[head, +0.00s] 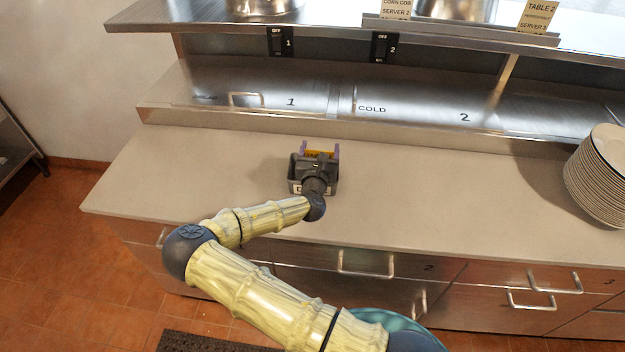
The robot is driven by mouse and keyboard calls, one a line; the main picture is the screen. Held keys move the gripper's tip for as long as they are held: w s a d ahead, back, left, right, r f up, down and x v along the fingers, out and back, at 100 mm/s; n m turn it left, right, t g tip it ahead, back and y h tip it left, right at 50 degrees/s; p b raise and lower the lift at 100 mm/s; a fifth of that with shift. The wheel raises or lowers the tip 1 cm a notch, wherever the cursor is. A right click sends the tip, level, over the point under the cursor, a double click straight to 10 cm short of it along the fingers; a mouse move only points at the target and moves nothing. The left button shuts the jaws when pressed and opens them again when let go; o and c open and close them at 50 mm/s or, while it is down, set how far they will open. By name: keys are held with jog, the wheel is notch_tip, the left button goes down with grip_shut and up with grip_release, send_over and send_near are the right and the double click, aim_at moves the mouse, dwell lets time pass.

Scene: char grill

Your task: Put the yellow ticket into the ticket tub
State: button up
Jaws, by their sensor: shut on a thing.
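My gripper (320,151) is at the grey ticket tub (294,180) on the counter, with its purple fingertips near the tub's far side. A strip of the yellow ticket (317,153) shows between the fingertips, and the gripper is shut on it. The gripper body and wrist cover most of the tub's opening. I cannot tell whether the ticket is above the tub, inside it or touching it.
The beige counter (200,175) is clear on both sides of the tub. A stack of white plates (597,180) stands at the far right.

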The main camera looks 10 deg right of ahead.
jog(key=shift+d, duration=0.1)
jog(key=o, duration=1)
jog(key=b+v, duration=0.4)
jog(key=v, duration=1.3)
jog(key=shift+s, duration=0.15)
dwell(0.8)
